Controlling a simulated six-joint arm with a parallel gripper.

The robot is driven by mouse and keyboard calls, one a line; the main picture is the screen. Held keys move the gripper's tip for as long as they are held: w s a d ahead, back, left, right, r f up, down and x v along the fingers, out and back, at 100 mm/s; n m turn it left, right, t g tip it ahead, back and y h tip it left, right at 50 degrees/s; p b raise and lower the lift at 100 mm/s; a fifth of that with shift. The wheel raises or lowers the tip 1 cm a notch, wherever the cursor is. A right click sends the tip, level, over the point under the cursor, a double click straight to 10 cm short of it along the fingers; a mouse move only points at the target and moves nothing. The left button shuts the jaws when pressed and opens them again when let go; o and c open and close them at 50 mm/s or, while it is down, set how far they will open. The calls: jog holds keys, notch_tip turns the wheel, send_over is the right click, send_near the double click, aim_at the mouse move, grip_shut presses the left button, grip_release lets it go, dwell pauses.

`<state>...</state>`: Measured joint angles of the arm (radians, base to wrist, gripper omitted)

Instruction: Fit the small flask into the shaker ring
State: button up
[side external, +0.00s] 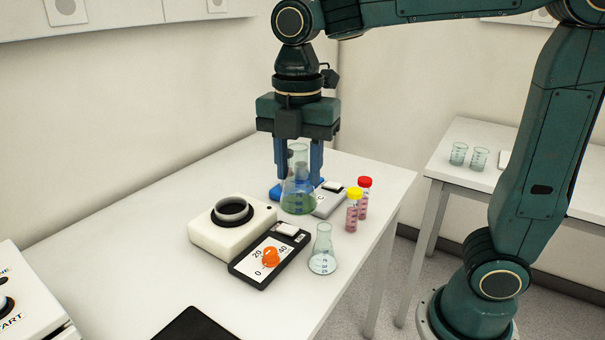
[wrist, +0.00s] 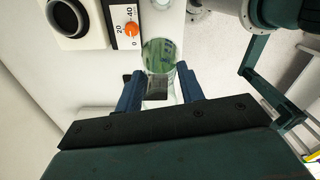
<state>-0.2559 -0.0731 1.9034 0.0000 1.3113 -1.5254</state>
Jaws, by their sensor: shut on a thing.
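My gripper (side external: 299,182) is shut on the neck of a conical flask with green liquid (side external: 298,203). This flask is upright; I cannot tell whether its base touches the table. In the wrist view my gripper (wrist: 160,70) has the green flask (wrist: 158,55) between its blue fingers. A smaller, clear conical flask (side external: 322,258) stands upright on the table, in front and to the right of the held one. The shaker ring (side external: 233,210), dark and empty, is on top of a cream block, left of my gripper. It also shows in the wrist view (wrist: 68,17).
A black dial box (side external: 246,268) with an orange knob sits between the ring block and the clear flask. Two capped vials, yellow (side external: 352,212) and red (side external: 363,200), stand right of the held flask.

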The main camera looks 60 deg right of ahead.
jog(key=w+d+f, duration=0.2)
jog(key=w+f, duration=0.1)
jog(key=w, duration=0.8)
jog(key=w+d+f, duration=0.2)
jog(key=w+d, duration=0.1)
jog(key=w, duration=0.7)
jog(key=shift+w+f, duration=0.4)
jog(key=shift+f, duration=0.25)
jog(key=shift+f, duration=2.05)
jog(key=shift+f, duration=1.55)
jog(key=o, duration=1.1)
jog(key=shift+r, duration=0.2)
